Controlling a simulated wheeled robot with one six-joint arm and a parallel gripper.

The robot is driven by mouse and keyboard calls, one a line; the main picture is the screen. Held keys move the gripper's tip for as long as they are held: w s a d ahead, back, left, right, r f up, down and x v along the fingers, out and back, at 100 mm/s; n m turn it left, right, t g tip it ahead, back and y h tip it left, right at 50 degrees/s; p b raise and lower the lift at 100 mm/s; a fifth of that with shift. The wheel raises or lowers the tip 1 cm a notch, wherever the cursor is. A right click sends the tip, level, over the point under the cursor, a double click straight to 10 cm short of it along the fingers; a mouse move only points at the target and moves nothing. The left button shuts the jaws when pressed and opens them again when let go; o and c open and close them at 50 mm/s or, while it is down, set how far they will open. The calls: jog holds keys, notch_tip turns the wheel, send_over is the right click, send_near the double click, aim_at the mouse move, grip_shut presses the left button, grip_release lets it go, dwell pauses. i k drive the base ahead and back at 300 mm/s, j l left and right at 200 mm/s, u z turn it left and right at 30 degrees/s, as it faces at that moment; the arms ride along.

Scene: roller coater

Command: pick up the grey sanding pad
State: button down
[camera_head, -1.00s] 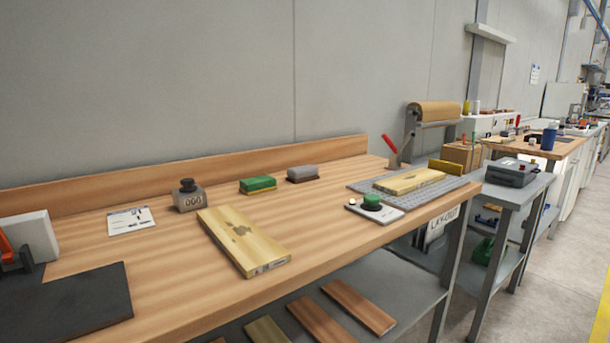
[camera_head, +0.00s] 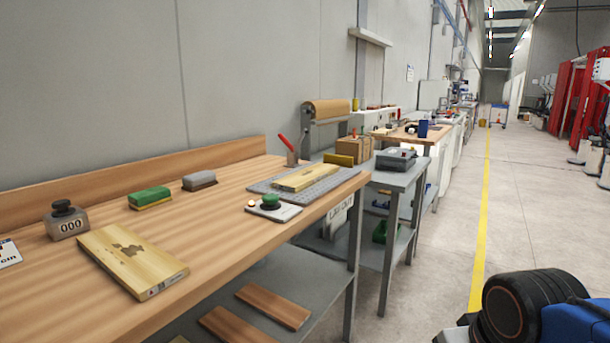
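The grey sanding pad (camera_head: 199,179) lies on the wooden workbench (camera_head: 228,229), toward its back edge. It is a small block with a grey top and a brownish underside. A similar pad with a green top (camera_head: 150,195) lies to its left, apart from it. Part of my own arm, black and blue, shows at the lower right, off to the right of the bench. My gripper is not in the frame.
A board with a dark mark (camera_head: 130,262) and a counter block (camera_head: 66,221) are on the bench's left part. A green-button box (camera_head: 273,208) and a grey mat (camera_head: 262,188) with a board (camera_head: 305,178) are to the right. The floor aisle (camera_head: 520,190) is clear.

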aim_at(193, 182)
jog(key=i+l+u, duration=0.2)
jog(key=u, duration=0.2)
jog(key=i+l+u, duration=0.15)
jog(key=l+u, duration=0.25)
jog(key=j, duration=0.1)
